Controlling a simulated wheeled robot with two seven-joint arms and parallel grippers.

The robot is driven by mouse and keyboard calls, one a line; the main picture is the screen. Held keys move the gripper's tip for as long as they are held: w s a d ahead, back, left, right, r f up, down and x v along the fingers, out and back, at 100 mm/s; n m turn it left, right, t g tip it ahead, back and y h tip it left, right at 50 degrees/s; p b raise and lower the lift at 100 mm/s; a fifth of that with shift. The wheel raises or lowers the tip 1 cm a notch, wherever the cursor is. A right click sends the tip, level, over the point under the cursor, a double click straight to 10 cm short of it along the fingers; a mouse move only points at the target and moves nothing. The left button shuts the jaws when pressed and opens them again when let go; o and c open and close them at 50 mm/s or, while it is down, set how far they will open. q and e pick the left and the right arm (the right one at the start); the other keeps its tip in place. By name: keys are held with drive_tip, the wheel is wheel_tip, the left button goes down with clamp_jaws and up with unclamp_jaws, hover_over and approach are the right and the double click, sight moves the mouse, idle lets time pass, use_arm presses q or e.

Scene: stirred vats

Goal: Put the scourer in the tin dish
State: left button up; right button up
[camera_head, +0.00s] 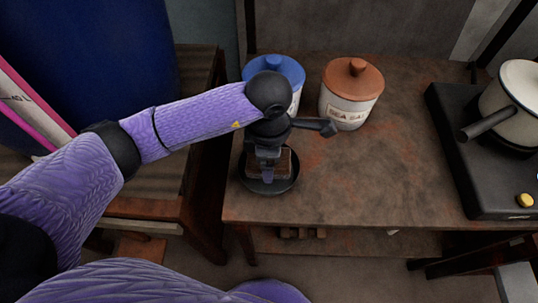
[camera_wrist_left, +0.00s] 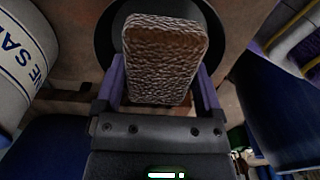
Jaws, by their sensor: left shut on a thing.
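The scourer is a brown, rough-textured block (camera_wrist_left: 163,58). My left gripper (camera_head: 267,172) is shut on it, with one finger at each side in the left wrist view (camera_wrist_left: 160,92). In the head view the scourer (camera_head: 284,163) is partly hidden by the gripper and lies over the tin dish. The tin dish (camera_head: 268,188) is a dark round dish near the table's left front corner. Its dark wall also shows behind the scourer in the wrist view (camera_wrist_left: 212,35). I cannot tell whether the scourer touches the dish. My right gripper is not in view.
A blue-lidded jar (camera_head: 275,68) and a brown-lidded, labelled jar (camera_head: 350,95) stand behind the dish. A black hob (camera_head: 480,170) with a cream pan (camera_head: 515,105) is at the right. The middle of the worn table (camera_head: 370,180) is clear. A large blue vat (camera_head: 90,50) stands at left.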

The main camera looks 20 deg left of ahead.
use_arm(q)
drive_tip(key=shift+f+b, duration=0.4)
drive_tip(key=shift+f, duration=0.2)
drive_tip(key=o, duration=1)
drive_tip(key=shift+o, duration=0.2)
drive_tip(key=shift+r, duration=0.15)
wheel_tip(320, 180, up, 13)
drive_tip(key=p, duration=0.6)
